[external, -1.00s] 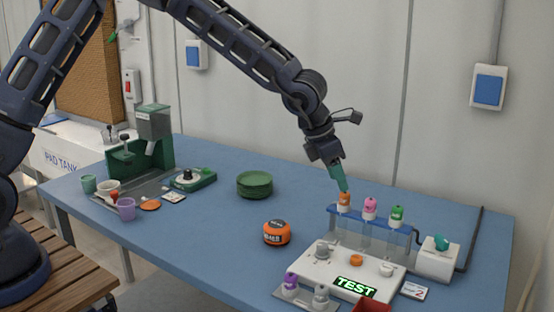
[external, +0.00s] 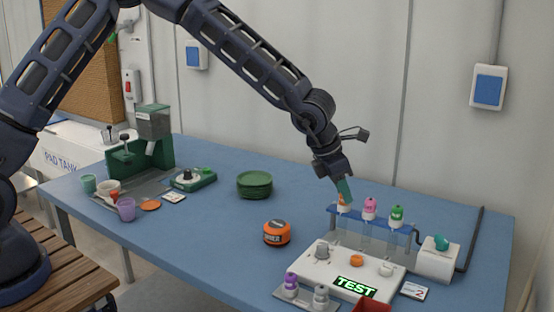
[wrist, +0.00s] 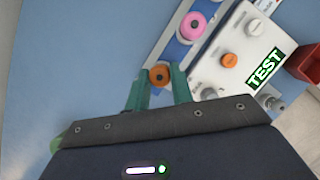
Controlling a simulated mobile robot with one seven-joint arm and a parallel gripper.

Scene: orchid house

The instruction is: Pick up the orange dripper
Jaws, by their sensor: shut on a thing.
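The orange dripper (external: 343,200) stands at the left end of the blue rack (external: 375,224), its orange cap upright. My gripper (external: 344,190) is over it from above, its teal fingers shut on the cap. In the wrist view my gripper (wrist: 161,85) has a finger on either side of the orange dripper (wrist: 160,74). The dripper's lower part is partly hidden by the rack.
Beside it in the rack stand a pink dripper (external: 369,208) and a green one (external: 396,216). The white TEST unit (external: 319,268) lies in front. An orange round device (external: 277,233) and green plates (external: 254,184) are to the left. The blue table between is clear.

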